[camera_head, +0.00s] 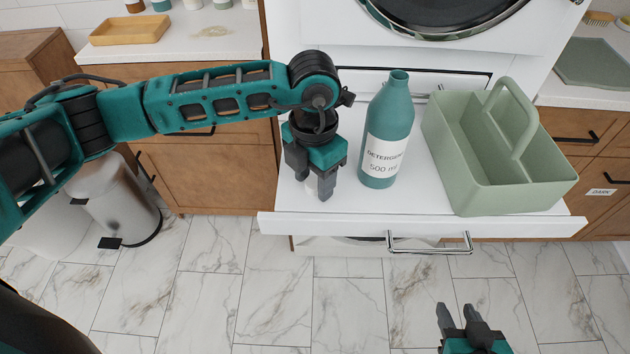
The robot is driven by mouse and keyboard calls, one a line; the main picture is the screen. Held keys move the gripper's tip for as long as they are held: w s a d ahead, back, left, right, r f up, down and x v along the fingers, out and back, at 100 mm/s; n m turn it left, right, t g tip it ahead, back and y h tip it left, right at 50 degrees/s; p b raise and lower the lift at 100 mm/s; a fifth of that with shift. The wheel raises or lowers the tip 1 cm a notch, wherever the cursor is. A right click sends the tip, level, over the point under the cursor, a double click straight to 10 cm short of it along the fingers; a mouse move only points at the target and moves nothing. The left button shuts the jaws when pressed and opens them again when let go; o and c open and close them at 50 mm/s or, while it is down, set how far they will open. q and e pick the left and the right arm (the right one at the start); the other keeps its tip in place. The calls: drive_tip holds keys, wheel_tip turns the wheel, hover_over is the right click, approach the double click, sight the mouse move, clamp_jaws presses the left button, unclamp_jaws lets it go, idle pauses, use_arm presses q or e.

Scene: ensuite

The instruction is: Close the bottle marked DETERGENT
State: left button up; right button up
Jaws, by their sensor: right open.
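The teal bottle marked DETERGENT (386,135) stands upright on the white pull-out shelf (350,212). Its neck shows at the top with no cap on it. My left gripper (316,190) points down just left of the bottle, close over the shelf and apart from the bottle. A small pale patch shows at its fingertips; I cannot tell if it is a cap or the shelf, or whether the fingers are shut. My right gripper (457,309) is open and empty at the bottom of the view, in front of the shelf and low right of the bottle.
A pale green caddy (520,190) with a tall handle stands on the shelf right of the bottle. A front-loading machine (335,30) rises behind. The shelf has a metal handle (430,248). A pedal bin (118,200) stands at left. The marble floor in front is clear.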

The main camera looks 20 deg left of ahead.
sight(314, 183)
use_arm(q)
drive_tip(key=c, duration=0.8)
drive_tip(key=shift+r, duration=0.15)
wheel_tip(314, 183, up, 20)
idle(0.4)
